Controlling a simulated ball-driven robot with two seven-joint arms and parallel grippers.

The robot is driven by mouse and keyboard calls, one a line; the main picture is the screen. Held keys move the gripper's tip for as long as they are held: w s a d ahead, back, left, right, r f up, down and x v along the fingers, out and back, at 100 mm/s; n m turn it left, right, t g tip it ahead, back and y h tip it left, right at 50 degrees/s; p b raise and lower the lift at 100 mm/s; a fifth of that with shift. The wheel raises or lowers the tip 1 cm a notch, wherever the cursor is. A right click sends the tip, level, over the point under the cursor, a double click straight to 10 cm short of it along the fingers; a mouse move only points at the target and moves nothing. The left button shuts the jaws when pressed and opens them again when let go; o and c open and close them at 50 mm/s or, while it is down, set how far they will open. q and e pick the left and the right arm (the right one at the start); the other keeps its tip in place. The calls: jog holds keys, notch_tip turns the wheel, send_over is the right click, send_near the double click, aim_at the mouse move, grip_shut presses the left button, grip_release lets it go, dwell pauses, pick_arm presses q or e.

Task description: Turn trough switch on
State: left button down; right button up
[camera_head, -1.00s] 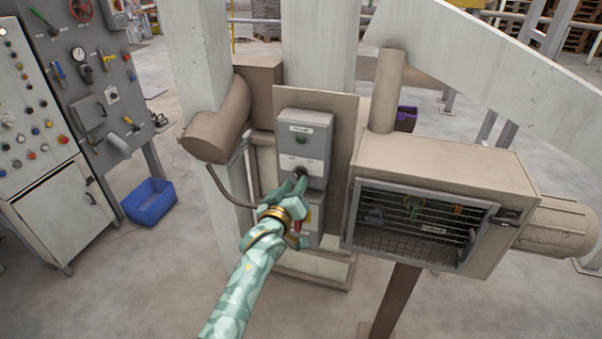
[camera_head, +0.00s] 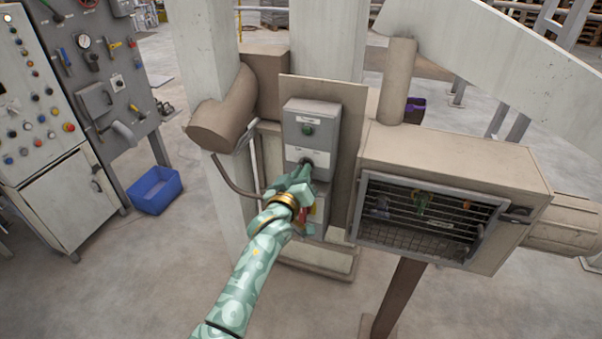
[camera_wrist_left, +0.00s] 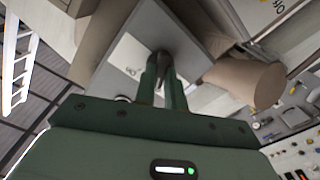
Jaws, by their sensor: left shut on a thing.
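The trough switch box (camera_head: 309,132) is a grey box on a brown panel in the head view, with a green lamp (camera_head: 307,130) near its top. A dark rotary knob (camera_head: 307,163) sits below the lamp, partly hidden by my left gripper. My left gripper (camera_head: 304,171) reaches the box from the front and is shut on the knob. In the left wrist view its two green fingers (camera_wrist_left: 164,72) close around the dark knob (camera_wrist_left: 161,58) on a light label plate. The knob's exact angle is hard to tell. My right gripper is out of view.
A lower box with a red control (camera_head: 305,212) is just under my gripper. A caged housing (camera_head: 440,170) stands close on the right. A brown duct (camera_head: 222,115) is at the left, with a blue bin (camera_head: 153,190) and control cabinets beyond. Open floor lies in front.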

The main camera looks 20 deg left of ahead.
pick_arm(q)
jog(key=shift+m+p, duration=0.85)
jog(key=shift+m, duration=4.85)
jog(key=c, duration=1.5)
grip_release()
jog(key=shift+w+f, duration=0.1)
jog(key=shift+o, duration=0.2)
jog(key=s, duration=1.6)
jog(key=shift+s+a, duration=0.2)
jog(key=shift+a, duration=0.05)
